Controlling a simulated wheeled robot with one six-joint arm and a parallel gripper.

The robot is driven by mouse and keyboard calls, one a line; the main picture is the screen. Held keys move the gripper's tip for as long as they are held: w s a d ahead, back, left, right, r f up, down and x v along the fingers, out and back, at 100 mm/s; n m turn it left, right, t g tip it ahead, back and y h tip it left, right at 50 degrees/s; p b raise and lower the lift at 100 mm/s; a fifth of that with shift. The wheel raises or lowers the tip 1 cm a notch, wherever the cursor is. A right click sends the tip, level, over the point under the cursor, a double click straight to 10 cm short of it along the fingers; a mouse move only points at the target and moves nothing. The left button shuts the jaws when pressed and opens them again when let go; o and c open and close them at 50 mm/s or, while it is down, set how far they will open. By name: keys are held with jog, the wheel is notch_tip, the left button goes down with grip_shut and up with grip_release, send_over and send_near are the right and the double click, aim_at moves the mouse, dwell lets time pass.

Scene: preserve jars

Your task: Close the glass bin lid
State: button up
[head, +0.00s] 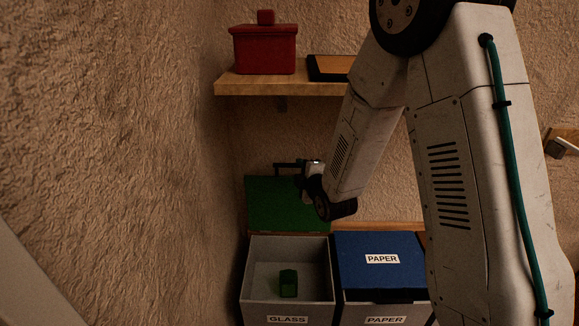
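The glass bin (287,307) is a grey open-topped box with a white GLASS label on its front. Its green lid (285,217) stands raised at the back of the bin, against the wall side. A dark green object (288,284) is inside the bin. My gripper (279,165) is at the upper edge of the green lid, with a dark finger part reaching left above it. I cannot tell whether it touches the lid, and its finger opening is too small and dark to judge.
The paper bin (384,310) with its blue lid (381,261) shut stands just right of the glass bin. Above is a wooden shelf (255,86) with a red lidded box (264,48) and a dark-framed flat item (328,68). A rough wall (110,130) closes off the left.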

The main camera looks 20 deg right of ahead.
aim_at(290, 165)
jog(key=w+f, duration=0.1)
jog(key=w, duration=0.1)
jog(key=w+n+t, duration=0.1)
jog(key=w, duration=0.2)
jog(key=w+a+f+t, duration=0.1)
jog(key=w, duration=0.2)
jog(key=shift+w+f+n, duration=0.1)
jog(key=shift+f+n, duration=0.25)
jog(key=shift+n, duration=0.05)
jog(key=shift+y, duration=0.3)
grip_shut()
